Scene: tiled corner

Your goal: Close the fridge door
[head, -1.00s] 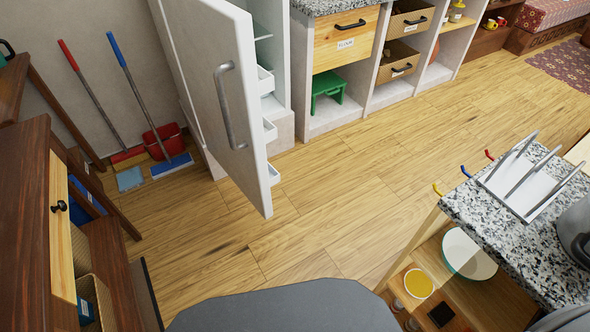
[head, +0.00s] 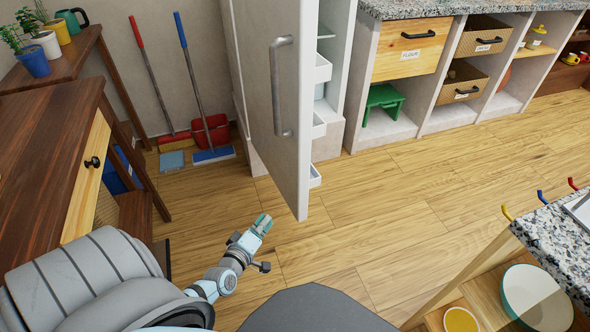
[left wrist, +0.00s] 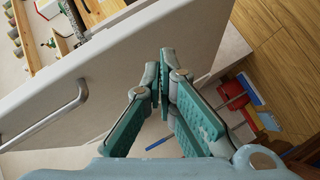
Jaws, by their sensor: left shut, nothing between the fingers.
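The white fridge door (head: 272,100) stands open in the head view, swung out toward me, with its long grey handle (head: 281,85) on the face turned to the left. The fridge body (head: 341,50) is behind it, and white shelf bins (head: 319,126) show on the door's inner side. My left gripper (head: 263,222) is shut and empty, low in front of the door and left of its bottom corner. In the left wrist view the gripper's fingers (left wrist: 165,62) are together, with the door (left wrist: 120,80) behind them; I cannot tell whether they touch. My right gripper is not in view.
A dark wooden cabinet (head: 45,140) stands close on the left. A granite-topped island (head: 560,240) stands at the right. The wooden floor (head: 400,200) between is clear.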

